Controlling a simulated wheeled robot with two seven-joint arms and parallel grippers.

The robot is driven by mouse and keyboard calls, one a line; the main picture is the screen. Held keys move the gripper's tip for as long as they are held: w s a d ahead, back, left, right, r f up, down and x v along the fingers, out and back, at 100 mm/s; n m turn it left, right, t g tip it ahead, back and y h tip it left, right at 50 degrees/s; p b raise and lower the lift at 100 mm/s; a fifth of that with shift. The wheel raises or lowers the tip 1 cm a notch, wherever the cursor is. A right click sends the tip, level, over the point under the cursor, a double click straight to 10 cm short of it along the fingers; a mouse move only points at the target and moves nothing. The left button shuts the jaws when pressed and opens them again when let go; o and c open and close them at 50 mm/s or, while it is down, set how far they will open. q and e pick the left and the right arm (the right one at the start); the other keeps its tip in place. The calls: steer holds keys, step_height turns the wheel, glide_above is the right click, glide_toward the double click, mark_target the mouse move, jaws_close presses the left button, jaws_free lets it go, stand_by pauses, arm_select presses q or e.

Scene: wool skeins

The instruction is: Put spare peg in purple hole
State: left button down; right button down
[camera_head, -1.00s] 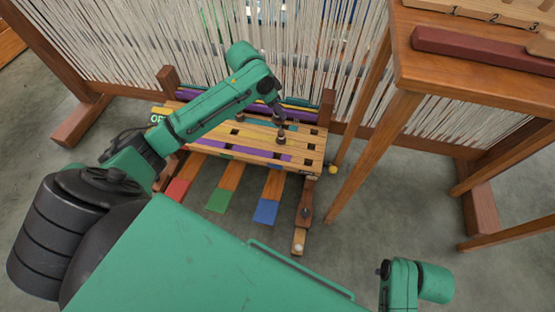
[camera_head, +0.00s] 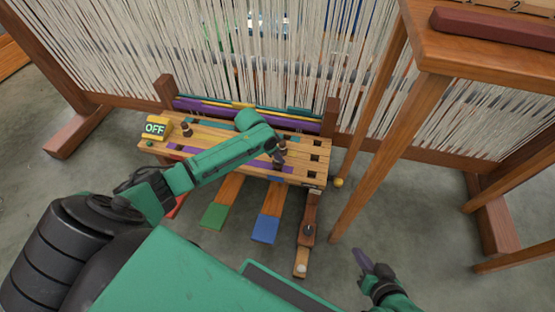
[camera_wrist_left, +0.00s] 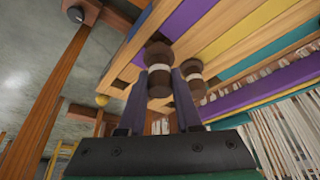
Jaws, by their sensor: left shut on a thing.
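The slotted wooden board (camera_head: 221,133) has purple and teal patches and dark square holes. A purple stripe (camera_head: 262,164) runs along its near side. My left gripper (camera_head: 277,162) is low over the board's right half, shut on a brown peg with a pale band. The held peg (camera_wrist_left: 159,70) shows between the fingers in the left wrist view. A second similar peg (camera_wrist_left: 190,72) is close beside it there; it also shows in the head view (camera_head: 283,147). Another peg (camera_head: 187,130) stands at the board's left. My right gripper (camera_head: 363,260) is low right; its opening is unclear.
A yellow OFF box (camera_head: 155,128) sits on the board's left end. Coloured treadles, green (camera_head: 214,215) and blue (camera_head: 265,229), extend below. White loom threads (camera_head: 130,55) rise behind. A wooden table (camera_head: 425,65) stands to the right. Open holes (camera_head: 315,157) lie at the board's right end.

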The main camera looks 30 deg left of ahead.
arm_select(q)
steer(key=shift+f, duration=0.45)
steer(key=shift+r, duration=0.1)
arm_select(e)
steer(key=shift+a+f, duration=0.1)
steer(key=shift+a, duration=0.15)
arm_select(q)
steer(key=shift+f, duration=0.55)
arm_select(e)
steer(key=shift+w+a+t, duration=0.1)
steer(key=shift+a+t, duration=0.05)
steer(key=shift+t, duration=0.15)
steer(key=shift+y, duration=0.3)
arm_select(q)
steer(key=c, duration=0.6)
jaws_free()
